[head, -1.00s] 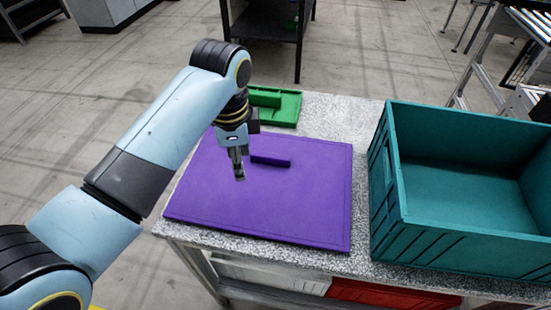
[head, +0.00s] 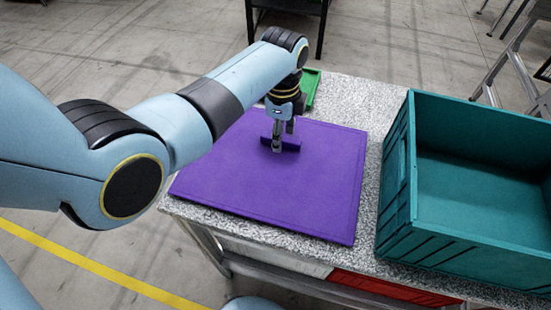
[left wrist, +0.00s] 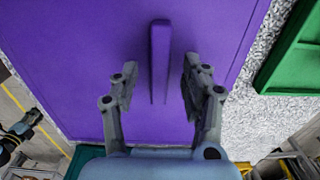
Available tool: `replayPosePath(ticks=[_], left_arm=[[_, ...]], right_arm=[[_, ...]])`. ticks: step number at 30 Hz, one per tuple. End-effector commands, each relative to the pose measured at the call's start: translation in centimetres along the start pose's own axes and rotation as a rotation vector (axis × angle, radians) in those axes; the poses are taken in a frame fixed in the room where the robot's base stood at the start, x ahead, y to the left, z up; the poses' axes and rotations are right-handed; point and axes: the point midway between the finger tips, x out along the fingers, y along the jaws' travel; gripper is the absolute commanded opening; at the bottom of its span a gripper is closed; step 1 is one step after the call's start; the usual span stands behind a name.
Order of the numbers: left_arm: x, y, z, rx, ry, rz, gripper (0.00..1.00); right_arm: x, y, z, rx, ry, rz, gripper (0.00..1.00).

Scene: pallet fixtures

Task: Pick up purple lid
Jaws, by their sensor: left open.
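The purple lid (head: 260,190) lies flat on the speckled table, with a raised bar handle (head: 290,143) near its middle. In the left wrist view the lid (left wrist: 70,70) fills most of the picture and the handle (left wrist: 160,55) stands up from it. My left gripper (head: 277,148) is at the handle in the head view and hides part of it. In the left wrist view my left gripper (left wrist: 158,80) is open, with one finger on each side of the handle's near end and gaps on both sides.
A teal crate (head: 395,235) stands open and empty on the table right of the lid. A green part (head: 310,88) lies behind the lid; a green piece (left wrist: 295,55) shows at right in the wrist view. Speckled tabletop (head: 360,103) is bare behind the lid.

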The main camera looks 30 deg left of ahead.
Motion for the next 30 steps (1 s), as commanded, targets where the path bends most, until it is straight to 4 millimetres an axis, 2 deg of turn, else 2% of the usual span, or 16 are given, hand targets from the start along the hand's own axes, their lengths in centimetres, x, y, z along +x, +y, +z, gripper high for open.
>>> replayPosePath(ticks=[3, 9, 20, 30], left_arm=[[0.80, 0.00, 0.00, 0.000, 0.000, 0.000, 0.46], [0.84, 0.01, 0.00, -0.001, 0.001, -0.001, 0.46], [0.82, 0.03, -0.01, -0.001, 0.001, -0.001, 0.00], [0.78, 0.00, -0.03, -0.001, 0.001, -0.001, 0.00]], right_arm=[[0.11, 0.00, -0.11, 0.000, 0.002, 0.000, 0.32], [0.09, -0.01, -0.07, 0.000, 0.001, 0.000, 0.32], [0.09, -0.03, 0.17, 0.000, -0.003, 0.000, 0.32], [0.08, -0.21, 0.26, 0.001, -0.005, -0.002, 0.32]])
